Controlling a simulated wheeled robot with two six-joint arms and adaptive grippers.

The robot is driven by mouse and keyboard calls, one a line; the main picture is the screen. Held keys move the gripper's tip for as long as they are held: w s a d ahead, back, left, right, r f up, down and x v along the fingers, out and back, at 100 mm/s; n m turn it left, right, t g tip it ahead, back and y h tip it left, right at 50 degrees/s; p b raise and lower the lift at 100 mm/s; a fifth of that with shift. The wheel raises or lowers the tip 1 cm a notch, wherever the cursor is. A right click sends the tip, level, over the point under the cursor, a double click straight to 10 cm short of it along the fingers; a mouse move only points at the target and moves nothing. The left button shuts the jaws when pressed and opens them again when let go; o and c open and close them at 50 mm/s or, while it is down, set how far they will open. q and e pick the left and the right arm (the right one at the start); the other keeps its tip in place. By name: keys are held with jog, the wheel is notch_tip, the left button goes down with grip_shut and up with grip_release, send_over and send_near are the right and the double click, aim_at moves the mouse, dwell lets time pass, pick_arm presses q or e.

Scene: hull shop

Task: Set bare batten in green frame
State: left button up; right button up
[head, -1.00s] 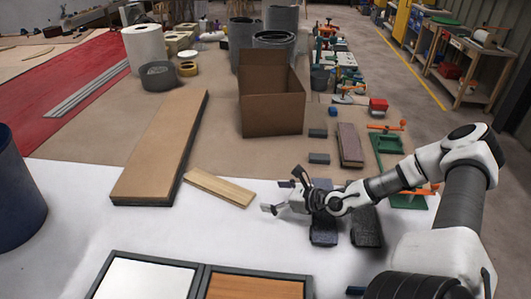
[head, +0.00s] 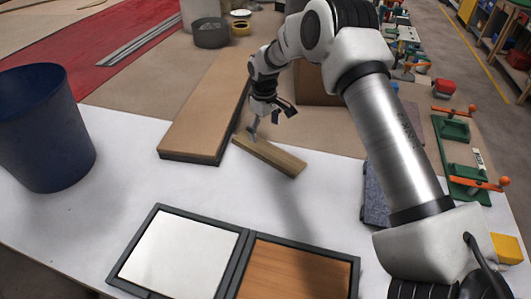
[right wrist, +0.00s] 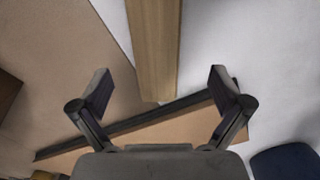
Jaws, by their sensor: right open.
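The bare batten (head: 270,156) is a pale wooden strip lying on the white sheet in the head view, beside a long tan board. In the right wrist view the batten (right wrist: 154,45) runs from the top edge down between the fingers. My right gripper (head: 272,122) is open above the batten's far left end; its fingers (right wrist: 160,80) stand apart on either side, with nothing held. My left gripper is not in view.
The long tan board (head: 207,105) lies left of the batten. A dark blue bin (head: 45,130) stands at the left. A dark tray (head: 242,262) with white and wooden panels is in front. A cardboard box (head: 318,85) stands behind my arm. The white sheet between batten and tray is clear.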

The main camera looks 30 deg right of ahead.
aim_at(268, 150)
jog(key=f, duration=0.5)
jog(key=d+f+p, duration=0.1)
jog(key=f, duration=0.1)
jog(key=shift+s+f, duration=0.2)
jog(key=shift+f, duration=0.05)
jog(key=c, duration=1.6)
jog(key=shift+o, duration=0.2)
